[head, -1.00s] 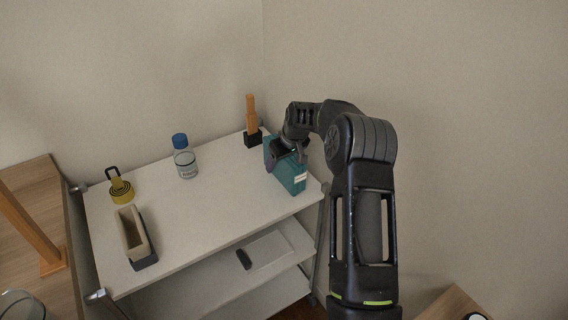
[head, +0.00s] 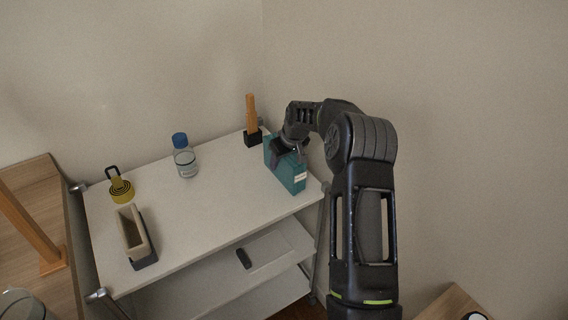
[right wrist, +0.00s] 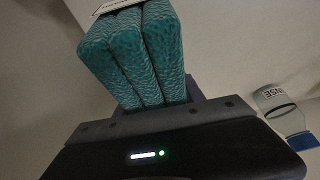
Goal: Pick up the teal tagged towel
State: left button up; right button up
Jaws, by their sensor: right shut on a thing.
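The teal towel (head: 287,172) is a folded block with a white tag on its near end. It is at the right end of the white shelf top in the head view. My right gripper (head: 284,150) is over it from above and shut on it. In the right wrist view the towel's folded teal layers (right wrist: 135,55) stand against the gripper, with the pale tag at the top edge. I cannot tell whether the towel touches the shelf. My left gripper is not in view.
On the white shelf top (head: 215,215) stand a blue-capped bottle (head: 184,158), a yellow coiled item (head: 121,189), a beige and dark block (head: 134,238) and a wooden-handled item (head: 252,121). A dark object (head: 243,259) lies on the shelf below. The shelf's middle is clear.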

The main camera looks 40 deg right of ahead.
grip_shut()
jog(key=shift+r, duration=0.15)
notch_tip(320, 180, up, 10)
jog(key=shift+f+b, duration=0.1)
jog(key=shift+b, duration=0.95)
